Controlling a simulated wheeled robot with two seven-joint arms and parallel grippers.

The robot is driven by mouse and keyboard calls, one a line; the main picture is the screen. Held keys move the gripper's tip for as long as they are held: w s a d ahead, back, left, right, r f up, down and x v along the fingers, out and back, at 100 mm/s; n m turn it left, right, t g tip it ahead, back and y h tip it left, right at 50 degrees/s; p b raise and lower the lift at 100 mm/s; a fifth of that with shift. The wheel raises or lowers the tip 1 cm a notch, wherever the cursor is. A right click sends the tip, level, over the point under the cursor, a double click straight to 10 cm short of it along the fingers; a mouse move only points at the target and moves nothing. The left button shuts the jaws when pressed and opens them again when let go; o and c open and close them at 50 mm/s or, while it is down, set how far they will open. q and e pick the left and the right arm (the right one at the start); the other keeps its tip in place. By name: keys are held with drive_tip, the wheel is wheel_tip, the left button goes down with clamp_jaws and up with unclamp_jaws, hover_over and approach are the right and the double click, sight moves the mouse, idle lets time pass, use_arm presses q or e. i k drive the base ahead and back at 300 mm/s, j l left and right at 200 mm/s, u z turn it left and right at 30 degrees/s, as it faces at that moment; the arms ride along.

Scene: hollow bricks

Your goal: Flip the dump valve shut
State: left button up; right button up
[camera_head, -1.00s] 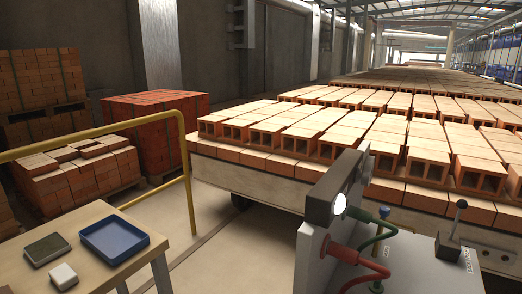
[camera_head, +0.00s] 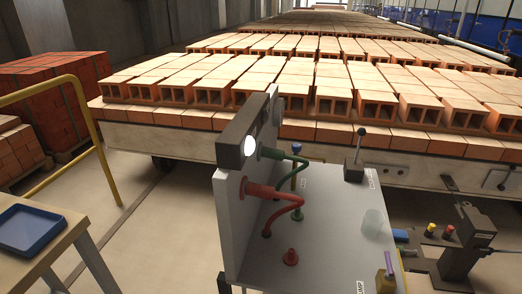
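A grey hydraulic bench (camera_head: 330,230) stands in the lower middle of the head view. On its top are a black-knobbed lever (camera_head: 356,150) on a dark base at the back, leaning slightly right, and a blue-capped fitting (camera_head: 296,168). A small brass valve with a purple handle (camera_head: 387,270) stands at the front right, its handle roughly upright. Neither of my grippers shows.
An upright panel (camera_head: 235,210) with a lit gauge (camera_head: 250,145), red hose (camera_head: 283,191) and green hose (camera_head: 295,158) borders the bench's left. A clear cup (camera_head: 372,223) stands on top. Right are a dark device (camera_head: 462,240) and coloured buttons. A brick-laden car (camera_head: 200,139) lies behind.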

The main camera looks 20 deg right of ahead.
sight(389, 275)
drive_tip(key=k+z, duration=0.15)
drive_tip(key=z, duration=1.4)
